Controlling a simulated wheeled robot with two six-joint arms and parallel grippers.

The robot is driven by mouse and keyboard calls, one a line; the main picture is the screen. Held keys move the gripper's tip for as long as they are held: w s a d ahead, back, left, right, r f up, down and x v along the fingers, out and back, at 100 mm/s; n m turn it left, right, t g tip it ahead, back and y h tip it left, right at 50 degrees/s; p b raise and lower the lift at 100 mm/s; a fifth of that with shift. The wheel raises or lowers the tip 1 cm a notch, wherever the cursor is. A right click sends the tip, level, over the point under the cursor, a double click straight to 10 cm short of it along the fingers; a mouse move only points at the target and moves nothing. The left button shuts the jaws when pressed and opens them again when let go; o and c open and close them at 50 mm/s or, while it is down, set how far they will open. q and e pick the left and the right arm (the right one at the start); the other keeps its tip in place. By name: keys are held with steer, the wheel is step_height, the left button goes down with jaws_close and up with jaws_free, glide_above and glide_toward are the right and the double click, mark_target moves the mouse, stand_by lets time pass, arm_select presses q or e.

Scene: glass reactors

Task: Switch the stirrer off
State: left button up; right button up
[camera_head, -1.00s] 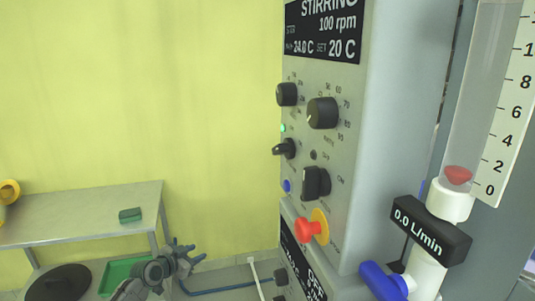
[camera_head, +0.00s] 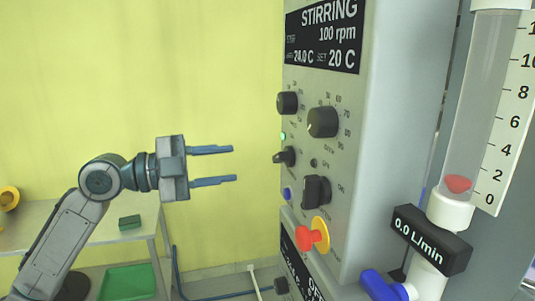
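The stirrer's control panel (camera_head: 345,160) faces left in the head view. Its display (camera_head: 323,38) reads STIRRING, 100 rpm, 24.0 C and SET 20 C. Below it are a small upper knob (camera_head: 287,103), a larger round knob (camera_head: 322,122), a small switch (camera_head: 285,156) and a black rotary switch (camera_head: 316,191). A green lamp (camera_head: 283,136) is lit. A red button on a yellow ring (camera_head: 307,238) sits lower down. My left gripper (camera_head: 235,165) is open and empty, left of the panel, its fingers pointing right and apart from it. My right gripper is out of view.
A flow meter tube (camera_head: 472,110) with a 0.0 L/min readout (camera_head: 430,240) and a blue valve handle (camera_head: 382,286) stands at the right. A metal table (camera_head: 100,232) with a green block (camera_head: 130,222) is at the left. Free space lies before the yellow wall.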

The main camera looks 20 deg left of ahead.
mark_target(275, 158)
arm_select(q)
steer(key=p+x, duration=0.4)
steer(key=x, duration=0.4)
steer(key=shift+r+p, duration=0.15)
steer(key=shift+p, duration=0.25)
steer(key=shift+w+d, duration=0.35)
steer(key=shift+d, duration=0.15)
jaws_close()
